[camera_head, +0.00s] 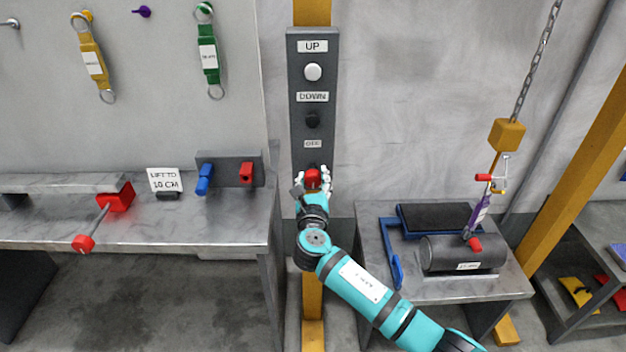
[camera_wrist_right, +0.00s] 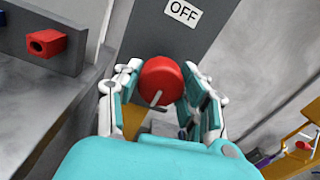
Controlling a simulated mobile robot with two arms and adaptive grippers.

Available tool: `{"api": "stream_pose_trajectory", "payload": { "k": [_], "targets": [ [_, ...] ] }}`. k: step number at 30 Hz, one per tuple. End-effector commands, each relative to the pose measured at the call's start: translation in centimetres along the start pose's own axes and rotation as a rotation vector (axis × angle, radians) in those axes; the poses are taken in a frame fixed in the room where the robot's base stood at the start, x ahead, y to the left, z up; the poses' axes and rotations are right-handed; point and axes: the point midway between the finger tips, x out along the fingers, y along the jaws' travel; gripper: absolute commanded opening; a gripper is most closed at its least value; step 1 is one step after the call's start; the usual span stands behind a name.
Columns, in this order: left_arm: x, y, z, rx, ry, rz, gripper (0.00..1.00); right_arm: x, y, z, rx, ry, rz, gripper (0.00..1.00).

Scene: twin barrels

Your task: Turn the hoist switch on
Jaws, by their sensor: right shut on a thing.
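The hoist switch is a red round knob (camera_head: 312,176) low on the grey control panel (camera_head: 325,120), under the OFF label. In the right wrist view the red knob (camera_wrist_right: 161,80) sits between the fingers of my right gripper (camera_wrist_right: 163,95), with a small light-grey pointer on it tilted off upright. My right gripper (camera_head: 312,180) is shut on the knob, with a finger on each side. Above it on the panel are a white UP button (camera_head: 313,72) and a black DOWN button (camera_head: 312,119). My left gripper is not in view.
A metal bench (camera_head: 220,225) stands left, with a red tool (camera_head: 115,197), a LIFT TO 10 CM sign (camera_head: 164,179) and a blue handle (camera_head: 204,179). At right, a dark barrel (camera_head: 455,253) lies on a table below a chain hoist (camera_head: 507,134). A yellow post (camera_head: 585,170) stands further right.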

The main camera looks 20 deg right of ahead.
Motion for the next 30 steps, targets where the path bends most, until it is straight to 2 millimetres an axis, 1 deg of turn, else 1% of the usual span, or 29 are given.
{"api": "stream_pose_trajectory", "payload": {
  "k": [5,11,30],
  "targets": [
    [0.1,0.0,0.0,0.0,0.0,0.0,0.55,0.0,0.1,-0.1,0.051,0.002,0.002,0.08],
    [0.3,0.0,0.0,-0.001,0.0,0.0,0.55,-0.1,0.1,-0.1,0.178,0.007,0.002,0.08],
    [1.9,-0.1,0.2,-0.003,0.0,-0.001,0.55,-0.1,0.2,-0.2,0.779,0.026,0.004,0.08]
  ]
}}
